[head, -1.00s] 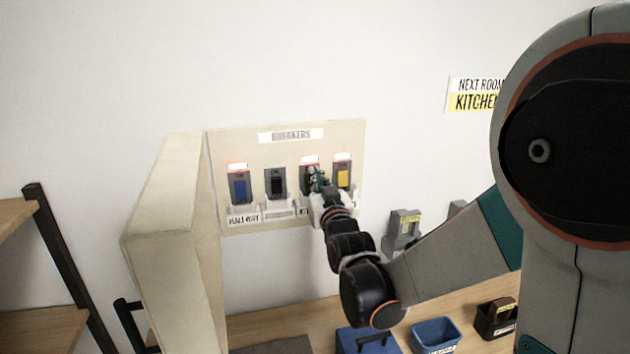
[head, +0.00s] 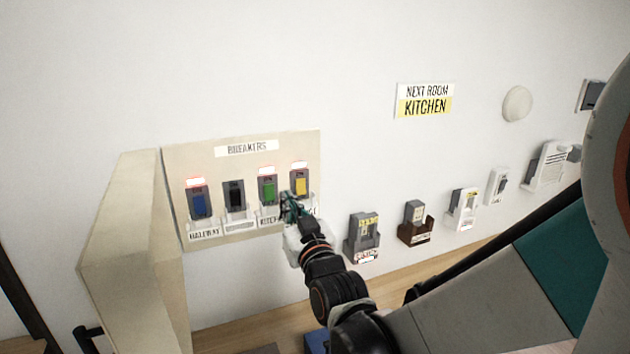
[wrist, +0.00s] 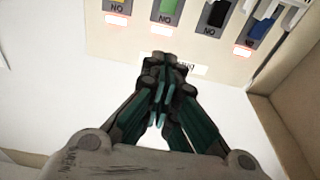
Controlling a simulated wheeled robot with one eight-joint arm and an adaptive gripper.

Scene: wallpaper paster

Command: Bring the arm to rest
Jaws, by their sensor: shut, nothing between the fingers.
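My gripper (head: 290,205) is in front of the lower right part of the breaker panel (head: 225,165), near the green switch (head: 268,190) and the yellow switch (head: 300,184). In the wrist view my gripper (wrist: 163,65) has its fingers together with nothing between them. The wrist view also shows the panel (wrist: 185,48) beyond the fingertips. My gripper partly hides the labels below the green and yellow switches. A blue switch (head: 198,204) and a black switch (head: 234,195) are further left. Red lights glow above the blue and yellow switches.
The panel's open cream door (head: 125,250) stands out at the left. A row of wall holders, including a grey one (head: 362,235) and a brown one (head: 416,222), runs to the right. A wooden surface (head: 240,332) lies below. A KITCHEN sign (head: 425,100) hangs above.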

